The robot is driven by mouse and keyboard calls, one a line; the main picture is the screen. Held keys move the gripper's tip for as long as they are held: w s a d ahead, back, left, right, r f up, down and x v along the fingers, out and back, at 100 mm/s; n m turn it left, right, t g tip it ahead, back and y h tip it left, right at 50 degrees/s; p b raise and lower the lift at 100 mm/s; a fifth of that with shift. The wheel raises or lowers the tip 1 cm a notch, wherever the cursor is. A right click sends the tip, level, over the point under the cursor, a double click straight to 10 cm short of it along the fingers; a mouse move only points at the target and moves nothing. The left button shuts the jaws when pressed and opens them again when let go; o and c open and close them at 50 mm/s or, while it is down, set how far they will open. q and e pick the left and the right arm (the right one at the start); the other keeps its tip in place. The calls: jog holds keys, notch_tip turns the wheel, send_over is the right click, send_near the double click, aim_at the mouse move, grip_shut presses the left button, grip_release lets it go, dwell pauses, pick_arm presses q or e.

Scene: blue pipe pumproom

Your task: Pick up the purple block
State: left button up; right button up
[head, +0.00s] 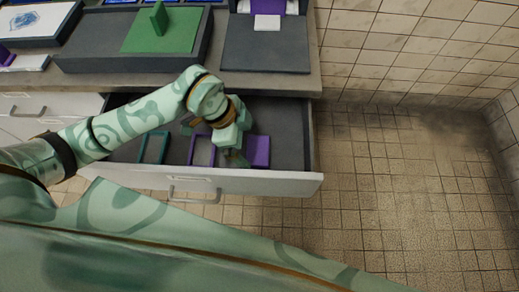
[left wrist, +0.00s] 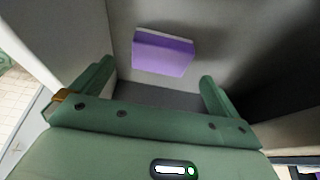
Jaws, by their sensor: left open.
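The purple block (head: 258,151) lies in the open drawer (head: 285,180), near its right front part. It also shows in the left wrist view (left wrist: 163,54), above and between my fingers, with a gap between it and the fingertips. My left gripper (head: 236,157) reaches down into the drawer just left of the block. In the left wrist view the left gripper (left wrist: 158,84) has its two green fingers wide apart, with nothing between them. My right gripper is not in view.
A purple frame (head: 202,151) and a teal frame (head: 154,148) stand in the drawer left of my gripper. The counter above holds a tray with a green board (head: 165,30) and a dark grey stand (head: 265,50). The tiled floor at right is clear.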

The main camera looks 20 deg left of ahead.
aim_at(256, 150)
pick_arm(q)
jog(key=shift+d+f, duration=0.15)
jog(key=shift+f, duration=0.5)
jog(key=b+x, duration=0.3)
jog(key=x, duration=0.2)
jog(key=shift+w+d+f, duration=0.1)
jog(key=shift+w+f, duration=0.05)
jog(key=shift+w, duration=0.05)
jog(key=shift+r, duration=0.2)
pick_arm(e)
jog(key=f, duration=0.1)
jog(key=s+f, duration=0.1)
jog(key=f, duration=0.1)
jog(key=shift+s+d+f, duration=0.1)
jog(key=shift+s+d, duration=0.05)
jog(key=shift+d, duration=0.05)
pick_arm(q)
jog(key=c, duration=0.9)
